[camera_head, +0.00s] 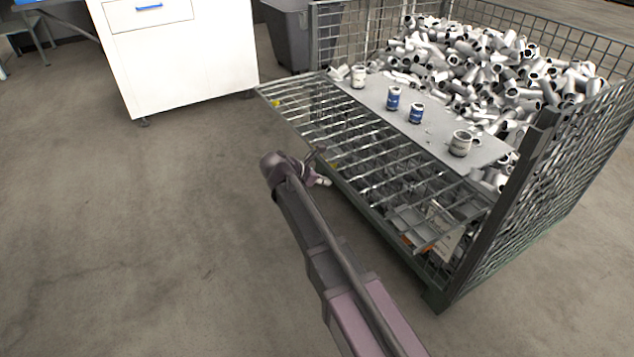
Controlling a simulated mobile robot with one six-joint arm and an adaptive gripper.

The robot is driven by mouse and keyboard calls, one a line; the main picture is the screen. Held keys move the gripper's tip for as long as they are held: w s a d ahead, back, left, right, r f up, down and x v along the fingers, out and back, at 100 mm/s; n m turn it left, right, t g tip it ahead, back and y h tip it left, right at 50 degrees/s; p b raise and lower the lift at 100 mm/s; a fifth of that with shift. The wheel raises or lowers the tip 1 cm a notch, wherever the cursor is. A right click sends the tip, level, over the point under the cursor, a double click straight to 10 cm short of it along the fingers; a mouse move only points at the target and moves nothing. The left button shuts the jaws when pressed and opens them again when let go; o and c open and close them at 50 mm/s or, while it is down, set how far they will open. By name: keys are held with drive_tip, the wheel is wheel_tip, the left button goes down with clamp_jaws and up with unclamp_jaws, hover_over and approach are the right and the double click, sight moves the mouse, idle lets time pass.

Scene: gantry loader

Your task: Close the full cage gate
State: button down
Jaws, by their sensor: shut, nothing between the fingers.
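The cage gate (345,125) is a wire-mesh panel on the near side of the full cage (531,170). It juts outward from the cage and lies nearly flat, below the top rim, so the front stands open above it. The cage holds a heap of grey pipe fittings (465,50). My gripper (318,178) is small in view, just in front of the gate's outer edge and low beside the cage. It looks shut and empty. My arm partly hides it, and I cannot tell whether it touches the gate.
A grey board (375,92) inside the cage carries several small cans, two of them blue (393,98). A white cabinet (185,60) stands back left, with a dark bin (287,35) beside it. The concrete floor at left is clear.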

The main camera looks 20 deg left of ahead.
drive_tip(key=shift+r+p, duration=1.6)
drive_tip(key=shift+r, duration=0.3)
